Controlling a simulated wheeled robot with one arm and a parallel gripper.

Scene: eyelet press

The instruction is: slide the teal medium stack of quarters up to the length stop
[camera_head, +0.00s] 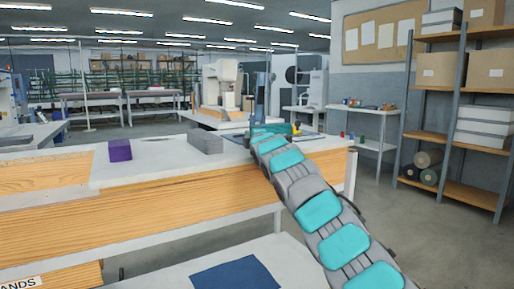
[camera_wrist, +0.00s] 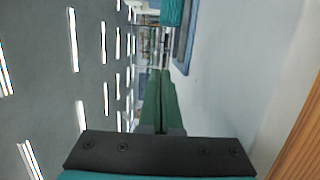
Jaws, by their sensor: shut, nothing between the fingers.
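My gripper (camera_wrist: 160,75) has its two green fingers together, with nothing between them, in the wrist view. They point level along the pale tabletop, which lies on the picture's right. A teal block (camera_wrist: 172,12), seemingly the teal stack, is cut off by the top edge of the wrist view. It is apart from the fingertips. A blue edge (camera_wrist: 184,42) runs just below it; whether this belongs to the length stop I cannot tell.
A purple stack (camera_head: 119,150) and a grey stack (camera_head: 205,144) stand on the long pale table (camera_head: 150,168), left of my arm. Small yellow and dark items (camera_head: 296,129) show just beyond the arm's end. A blue mat (camera_head: 237,274) lies on a nearer table.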

